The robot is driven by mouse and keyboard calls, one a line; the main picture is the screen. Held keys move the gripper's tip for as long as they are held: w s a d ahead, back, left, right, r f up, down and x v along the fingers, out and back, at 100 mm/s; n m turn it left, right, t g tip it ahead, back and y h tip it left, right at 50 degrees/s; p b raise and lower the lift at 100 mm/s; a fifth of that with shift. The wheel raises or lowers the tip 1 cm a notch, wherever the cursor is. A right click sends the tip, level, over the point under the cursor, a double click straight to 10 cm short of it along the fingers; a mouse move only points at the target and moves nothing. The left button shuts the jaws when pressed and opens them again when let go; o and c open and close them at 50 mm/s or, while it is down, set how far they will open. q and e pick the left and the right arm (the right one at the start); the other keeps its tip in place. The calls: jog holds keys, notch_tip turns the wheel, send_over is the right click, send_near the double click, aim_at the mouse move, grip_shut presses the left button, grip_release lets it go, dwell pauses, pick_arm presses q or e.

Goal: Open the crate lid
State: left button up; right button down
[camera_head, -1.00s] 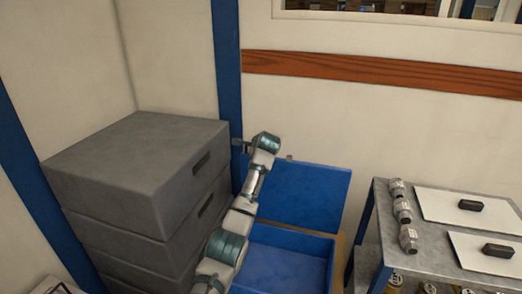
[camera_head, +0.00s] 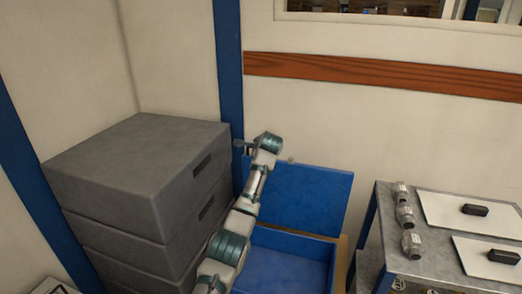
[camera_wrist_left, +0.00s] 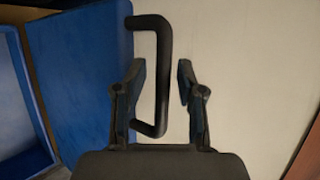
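The blue crate (camera_head: 262,236) stands on the floor in the middle of the head view, with its inside showing. Its blue lid (camera_head: 305,200) is raised at the back, near the wall, and also fills the left of the left wrist view (camera_wrist_left: 92,85). A black bar handle (camera_wrist_left: 161,75) sits at the lid's edge. My left gripper (camera_head: 243,147) is beside the lid's upper left, with my arm hiding part of the lid and crate. In the wrist view its fingers (camera_wrist_left: 163,88) are spread on both sides of the handle, with visible gaps. My right gripper is not in view.
Grey stacked cases (camera_head: 130,175) stand close on the left of my arm. A blue post (camera_head: 229,70) rises behind them. A metal table (camera_head: 390,235) on the right holds grey cylindrical parts (camera_head: 405,215) and white boards (camera_head: 455,210). The wall is close behind the lid.

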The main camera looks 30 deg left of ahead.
pick_arm(q)
jog(key=v, duration=1.1)
jog(key=shift+s+d, duration=0.25)
jog(key=shift+d, duration=0.05)
jog(key=shift+r, duration=0.15)
